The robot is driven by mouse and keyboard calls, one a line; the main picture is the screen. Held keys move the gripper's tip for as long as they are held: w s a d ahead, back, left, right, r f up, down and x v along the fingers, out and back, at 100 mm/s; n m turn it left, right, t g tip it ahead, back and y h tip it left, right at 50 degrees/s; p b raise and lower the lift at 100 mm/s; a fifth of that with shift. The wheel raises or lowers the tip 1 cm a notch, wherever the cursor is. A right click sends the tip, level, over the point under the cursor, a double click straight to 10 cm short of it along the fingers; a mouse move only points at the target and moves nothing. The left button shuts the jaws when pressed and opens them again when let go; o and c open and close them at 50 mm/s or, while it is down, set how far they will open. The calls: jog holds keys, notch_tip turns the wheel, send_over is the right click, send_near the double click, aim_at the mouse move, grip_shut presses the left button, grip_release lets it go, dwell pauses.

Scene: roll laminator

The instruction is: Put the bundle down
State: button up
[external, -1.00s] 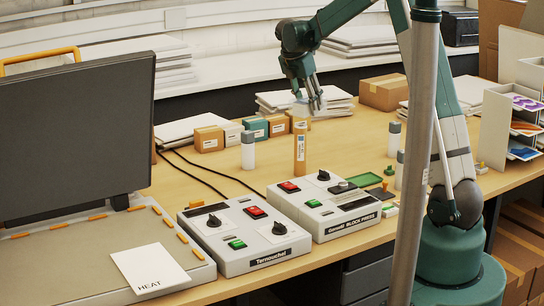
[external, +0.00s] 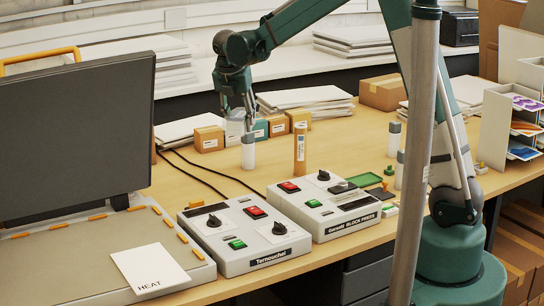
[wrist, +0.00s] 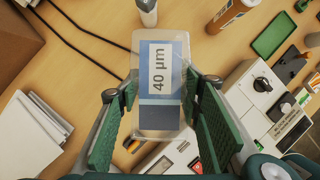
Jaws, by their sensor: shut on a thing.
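The bundle (wrist: 160,108) is a clear-wrapped flat pack with a blue and white label reading "40 µm". In the wrist view it lies between the two green finger pads of my gripper (wrist: 163,100), which is shut on it. In the external view my gripper (external: 241,112) points down over the back left part of the table, above and close to a grey-capped white bottle. The bundle is pale and hard to make out there. I cannot tell whether it touches anything below.
The white bottle (external: 248,153) stands beneath my gripper, with small boxes (external: 209,138) behind. An orange-brown tube (external: 300,150) stands to the right. Two control boxes (external: 244,235) sit in front, with black cables (external: 200,172) behind them. Bare wood (external: 345,140) lies right of the tube.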

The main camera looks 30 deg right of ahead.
jog(key=a, duration=0.1)
jog(key=s+a, duration=0.1)
jog(key=shift+a+f, duration=0.2)
jog(key=shift+a, duration=0.2)
notch_tip(320, 180, down, 11)
jog(key=shift+d, duration=0.15)
jog(key=shift+w, duration=0.1)
jog(key=shift+f, duration=3.05)
jog(key=shift+f, duration=0.15)
jog(key=shift+f, duration=1.7)
jog(key=shift+f, duration=0.1)
